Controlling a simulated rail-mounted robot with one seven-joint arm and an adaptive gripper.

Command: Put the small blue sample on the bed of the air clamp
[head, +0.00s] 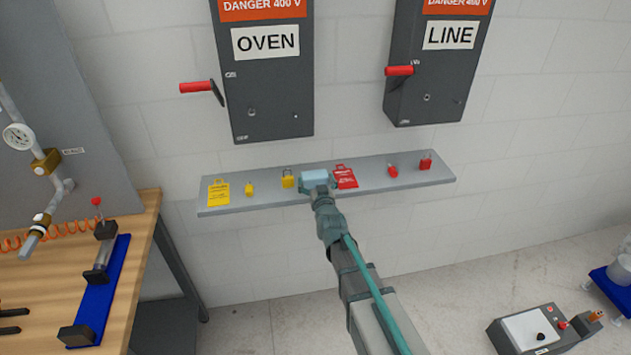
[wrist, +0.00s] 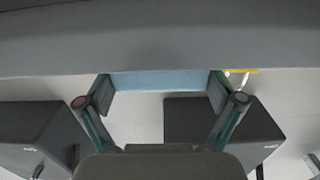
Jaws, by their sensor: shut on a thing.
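My gripper (head: 318,186) is shut on a small light blue sample (head: 314,175). The sample also shows between the two fingers in the wrist view (wrist: 158,80). In the head view the gripper and sample overlap the middle of the grey shelf; I cannot tell the exact gap to it. What looks like the air clamp (head: 104,272) stands on the wooden bench at the left, with a dark blue base, dark end blocks, a cylinder and a red knob. My gripper is well to the right of it.
The grey wall shelf (head: 430,178) holds yellow and red tags and padlocks. Dark OVEN (head: 270,90) and LINE (head: 435,85) boxes with red handles hang above it. The wooden bench (head: 40,290) carries an orange coiled hose (head: 60,236). A control box (head: 530,332) sits low right.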

